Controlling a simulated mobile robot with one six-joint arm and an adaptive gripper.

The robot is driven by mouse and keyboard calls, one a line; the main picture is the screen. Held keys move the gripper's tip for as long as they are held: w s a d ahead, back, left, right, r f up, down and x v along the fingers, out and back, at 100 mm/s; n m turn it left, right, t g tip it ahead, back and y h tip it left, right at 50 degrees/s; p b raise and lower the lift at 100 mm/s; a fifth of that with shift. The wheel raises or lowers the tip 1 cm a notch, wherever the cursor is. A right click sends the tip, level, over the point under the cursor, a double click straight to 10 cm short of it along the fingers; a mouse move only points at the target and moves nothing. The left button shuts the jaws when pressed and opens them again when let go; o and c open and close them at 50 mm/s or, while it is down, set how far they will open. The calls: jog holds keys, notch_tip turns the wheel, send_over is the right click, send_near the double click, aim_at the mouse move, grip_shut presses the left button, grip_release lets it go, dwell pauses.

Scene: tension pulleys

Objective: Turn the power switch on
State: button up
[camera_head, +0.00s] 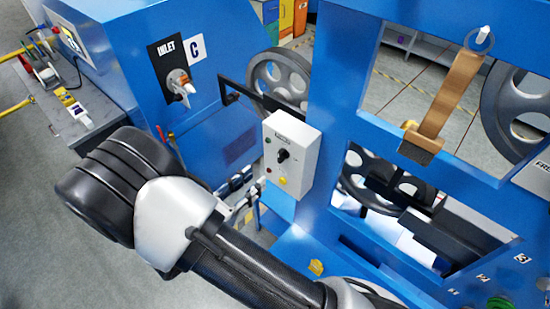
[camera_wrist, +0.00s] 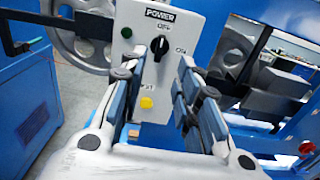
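The power switch is a black rotary knob (camera_wrist: 160,48) on a pale control box (camera_wrist: 155,25) labelled POWER. The box (camera_head: 290,152) and knob (camera_head: 283,155) also show in the head view, fixed to the blue machine. OFF is marked above the knob and ON to its right. The knob's exact angle is hard to tell. My gripper (camera_wrist: 163,64) is open, its two fingers apart and empty, pointing at the box with the knob visible between and just beyond the tips. Contact with the knob cannot be made out. In the head view my arm largely hides the gripper.
A yellow button (camera_wrist: 147,102) sits low on the box and a green light (camera_wrist: 126,32) at its upper left. A grey handwheel (camera_head: 280,80) stands behind. An inlet valve (camera_head: 180,85) is to the left. The blue frame (camera_head: 335,80) rises just right of the box.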

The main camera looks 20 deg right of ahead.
aim_at(279, 158)
jog(key=p+x, duration=0.1)
jog(key=x, duration=0.8)
jog(key=shift+w+d, duration=0.2)
jog(key=shift+d, duration=0.05)
grip_shut()
